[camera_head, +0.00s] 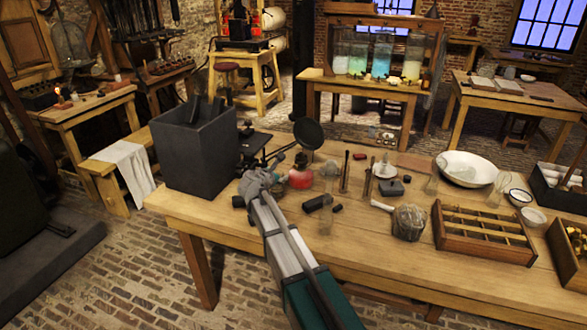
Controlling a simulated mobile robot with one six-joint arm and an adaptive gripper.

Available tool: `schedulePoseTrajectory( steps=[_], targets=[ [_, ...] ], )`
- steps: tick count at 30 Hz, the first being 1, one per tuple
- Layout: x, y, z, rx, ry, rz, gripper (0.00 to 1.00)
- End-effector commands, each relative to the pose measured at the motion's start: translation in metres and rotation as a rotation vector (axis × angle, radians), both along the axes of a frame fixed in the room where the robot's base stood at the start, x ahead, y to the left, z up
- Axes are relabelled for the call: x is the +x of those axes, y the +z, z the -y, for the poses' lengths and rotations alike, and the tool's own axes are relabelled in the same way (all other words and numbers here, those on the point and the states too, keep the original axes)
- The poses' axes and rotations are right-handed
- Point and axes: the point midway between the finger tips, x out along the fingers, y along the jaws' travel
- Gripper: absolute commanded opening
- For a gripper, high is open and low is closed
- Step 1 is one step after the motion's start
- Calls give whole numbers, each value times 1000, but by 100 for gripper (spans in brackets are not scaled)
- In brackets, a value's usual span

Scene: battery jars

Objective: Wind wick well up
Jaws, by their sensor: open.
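A small lamp with a red body (301,178) stands on the wooden workbench (370,238), just right of my gripper. Its burner and wick are too small to make out. My gripper (284,164) is open at the end of my arm, close to the lamp's upper left side. I cannot tell whether a finger touches the lamp. A dark round disc (308,132) stands above and behind the lamp. A clear glass piece (329,172) stands just right of the lamp.
A tall dark box (196,145) stands left of my gripper. Small black pieces (318,203) lie in front of the lamp. The bench's front left is clear.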

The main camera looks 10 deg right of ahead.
Motion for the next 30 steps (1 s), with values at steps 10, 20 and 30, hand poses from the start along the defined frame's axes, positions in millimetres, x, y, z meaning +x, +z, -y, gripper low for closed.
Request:
schedulePoseTrajectory(
  steps=[10,20,30],
  targets=[
    [18,-9,11,1,-2,0,65],
    [55,-27,35,2,-3,1,65],
    [92,-44,61,2,-3,1,65]
  ],
)
